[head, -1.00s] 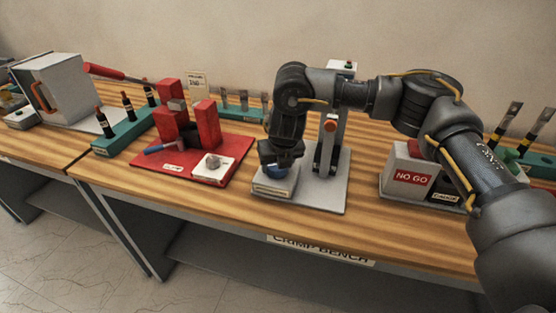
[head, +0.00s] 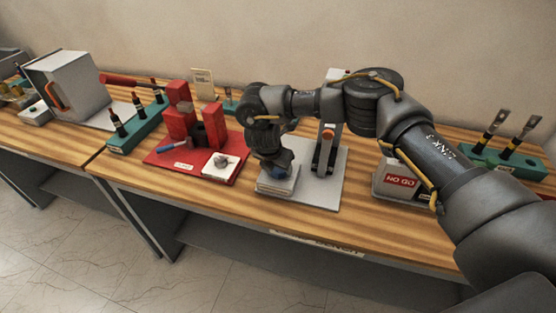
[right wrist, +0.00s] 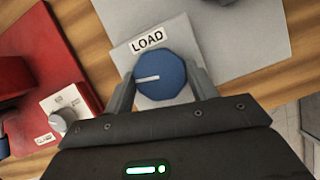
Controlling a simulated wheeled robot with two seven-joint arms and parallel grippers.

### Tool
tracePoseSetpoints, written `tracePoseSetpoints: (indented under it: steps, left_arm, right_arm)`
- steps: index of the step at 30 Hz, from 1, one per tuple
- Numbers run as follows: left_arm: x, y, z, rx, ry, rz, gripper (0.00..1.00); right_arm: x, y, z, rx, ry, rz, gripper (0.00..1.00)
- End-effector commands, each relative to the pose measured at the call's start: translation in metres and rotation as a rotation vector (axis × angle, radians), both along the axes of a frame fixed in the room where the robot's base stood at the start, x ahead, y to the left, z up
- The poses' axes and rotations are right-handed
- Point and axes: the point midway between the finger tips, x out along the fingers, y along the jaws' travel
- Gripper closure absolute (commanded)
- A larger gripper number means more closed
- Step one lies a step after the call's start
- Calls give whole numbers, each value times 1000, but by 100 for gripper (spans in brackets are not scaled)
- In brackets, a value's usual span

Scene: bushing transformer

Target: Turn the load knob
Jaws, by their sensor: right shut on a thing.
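The load knob (right wrist: 160,76) is a blue faceted dial with a white pointer line, next to a label reading LOAD (right wrist: 147,41) in the right wrist view. The pointer aims left in that view. In the head view the knob (head: 278,171) shows low on a light grey block (head: 272,188), partly hidden by my right gripper (head: 276,168). In the right wrist view the two fingers of my right gripper (right wrist: 162,88) are closed on the knob from both sides. My left gripper is in no view.
A red fixture (head: 160,158) with a small white dial box (head: 220,164) stands to the left. A grey press stand (head: 325,150) rises just right of the knob. A NO GO box (head: 400,180) sits further right under my arm. The front table strip is clear.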

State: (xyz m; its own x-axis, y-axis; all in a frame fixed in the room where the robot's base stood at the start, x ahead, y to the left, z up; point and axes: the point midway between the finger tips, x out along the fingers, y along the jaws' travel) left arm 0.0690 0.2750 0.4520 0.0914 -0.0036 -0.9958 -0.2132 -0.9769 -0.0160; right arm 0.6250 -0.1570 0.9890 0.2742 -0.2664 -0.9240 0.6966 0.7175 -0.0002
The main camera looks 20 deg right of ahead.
Motion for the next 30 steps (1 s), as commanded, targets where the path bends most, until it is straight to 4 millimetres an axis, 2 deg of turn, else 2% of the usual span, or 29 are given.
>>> tracePoseSetpoints:
  steps: [6,20,21,25,30]
  left_arm:
    - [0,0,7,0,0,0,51]
    - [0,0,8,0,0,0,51]
    - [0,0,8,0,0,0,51]
    - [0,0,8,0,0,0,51]
    - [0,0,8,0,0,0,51]
  right_arm:
    - [1,0,2,-1,-3,-48,66]
    - [1,0,1,-1,-3,-57,66]
    - [1,0,1,-1,-3,-57,39]
    - [1,0,1,0,-3,-57,22]
    - [1,0,0,0,-1,-56,21]
